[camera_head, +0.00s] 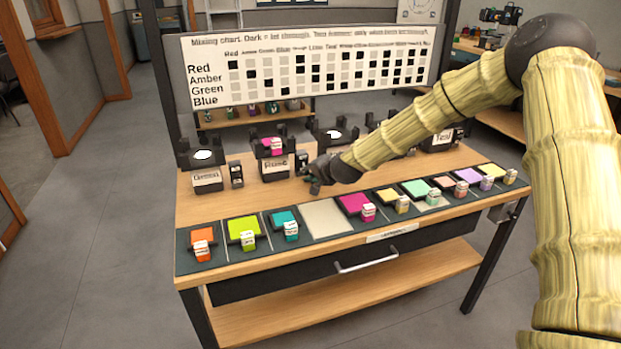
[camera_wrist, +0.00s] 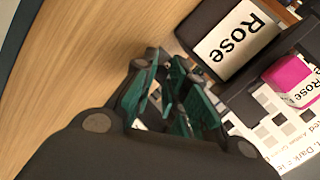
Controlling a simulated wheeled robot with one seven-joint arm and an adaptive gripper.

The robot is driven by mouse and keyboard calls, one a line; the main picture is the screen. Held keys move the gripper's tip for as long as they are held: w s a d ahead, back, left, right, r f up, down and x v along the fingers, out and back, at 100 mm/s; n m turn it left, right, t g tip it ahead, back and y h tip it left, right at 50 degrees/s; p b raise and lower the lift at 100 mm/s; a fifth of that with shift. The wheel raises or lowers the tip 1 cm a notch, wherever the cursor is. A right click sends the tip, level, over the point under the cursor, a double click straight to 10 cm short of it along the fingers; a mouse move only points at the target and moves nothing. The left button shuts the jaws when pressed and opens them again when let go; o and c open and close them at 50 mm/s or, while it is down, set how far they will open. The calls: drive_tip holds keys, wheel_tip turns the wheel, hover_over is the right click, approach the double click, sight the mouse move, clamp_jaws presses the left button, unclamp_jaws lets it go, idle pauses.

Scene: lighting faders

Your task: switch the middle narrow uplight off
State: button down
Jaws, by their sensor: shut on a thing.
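My gripper (camera_head: 313,182) is low over the wooden bench, just in front and to the right of the uplight labelled Rose (camera_head: 275,167). A black switch box (camera_head: 302,160) with pale marks stands beside Rose, close behind my gripper. In the wrist view, the teal fingers of my gripper (camera_wrist: 170,100) are closed around a small dark thing with pale patches. It is mostly hidden by the fingers and lies where the Rose switch stands, but I cannot be sure it is that switch. The Rose label (camera_wrist: 237,38) and pink gel (camera_wrist: 292,80) show at the right.
Another uplight (camera_head: 206,179) with its switch box (camera_head: 236,174) stands at left. The Teal uplight (camera_head: 441,138) is at right; my arm partly hides those between. Coloured gels, including the orange one (camera_head: 202,243), line the front. A mixing chart (camera_head: 310,68) stands behind.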

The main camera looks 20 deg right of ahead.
drive_tip(key=shift+f+t, duration=0.15)
drive_tip(key=shift+t, duration=0.15)
drive_tip(key=c, duration=1.4)
unclamp_jaws()
drive_tip(key=shift+v, duration=6)
drive_tip(key=shift+d, duration=0.1)
